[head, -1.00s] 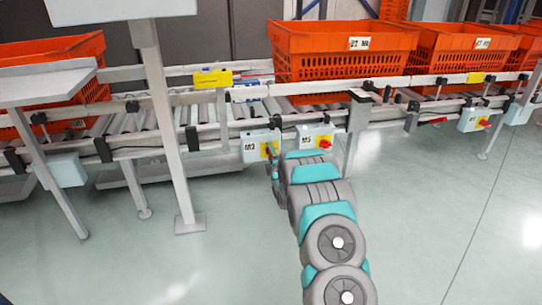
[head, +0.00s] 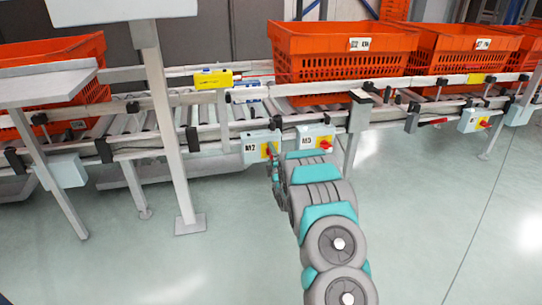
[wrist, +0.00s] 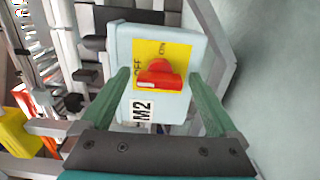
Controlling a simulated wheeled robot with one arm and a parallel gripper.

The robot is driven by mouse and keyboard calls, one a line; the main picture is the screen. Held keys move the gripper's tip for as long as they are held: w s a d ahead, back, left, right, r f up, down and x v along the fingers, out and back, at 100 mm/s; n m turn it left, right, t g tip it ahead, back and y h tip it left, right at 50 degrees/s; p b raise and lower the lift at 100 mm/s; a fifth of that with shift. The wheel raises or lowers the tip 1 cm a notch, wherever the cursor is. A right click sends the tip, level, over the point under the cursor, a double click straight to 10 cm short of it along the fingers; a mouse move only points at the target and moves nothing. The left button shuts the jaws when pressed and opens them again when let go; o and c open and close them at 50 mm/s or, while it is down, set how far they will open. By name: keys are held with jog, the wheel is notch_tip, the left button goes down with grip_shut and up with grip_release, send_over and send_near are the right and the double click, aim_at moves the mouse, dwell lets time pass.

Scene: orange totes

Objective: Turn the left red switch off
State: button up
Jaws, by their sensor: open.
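The left switch box, marked M2 (head: 251,149), hangs under the conveyor rail in the head view. In the wrist view, the M2 box (wrist: 120,40) fills the middle, with a yellow plate (wrist: 178,52) lettered OFF and ON. Its red switch (wrist: 160,75) sits on the plate, the grip lying roughly across the picture; which label it is set to I cannot tell. My gripper (wrist: 160,82) is open, with one green finger at either side of the switch and no visible contact. In the head view my gripper (head: 273,163) is in front of the box, partly hiding its switch.
A second box, marked M3 (head: 312,138), with a red switch (head: 325,144), is just right of my arm. Orange totes (head: 340,55) stand on the conveyor above. A grey post (head: 170,130) rises at left. The floor (head: 430,220) at right is clear.

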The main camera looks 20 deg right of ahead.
jog(key=s+a, duration=0.1)
jog(key=s, duration=0.6)
jog(key=shift+a, duration=0.1)
dwell(0.4)
jog(key=s+a+r+m+g+p, duration=0.3)
jog(key=s+a+r+m+g, duration=0.2)
jog(key=s+r, duration=0.3)
jog(key=s+a+r+m+g+p, duration=0.3)
jog(key=s+a+r+m+g, duration=0.15)
jog(key=s, duration=0.55)
jog(key=s+a+r+m+g+y+p, duration=0.1)
jog(key=s+a+r+m+g, duration=0.1)
jog(key=s, duration=1.1)
jog(key=s+a+r+m+g+y+p, duration=0.1)
jog(key=s+a+r+g, duration=0.3)
jog(key=s, duration=1)
jog(key=s+a+r+m+g+y+p, duration=0.1)
jog(key=s+a+r+m+g+p, duration=0.2)
jog(key=s+a, duration=0.4)
jog(key=s+r+g, duration=0.1)
jog(key=s+r, duration=0.1)
jog(key=s, duration=0.4)
jog(key=shift+s+a+m, duration=0.2)
jog(key=shift+a+m, duration=0.05)
jog(key=shift+m, duration=0.1)
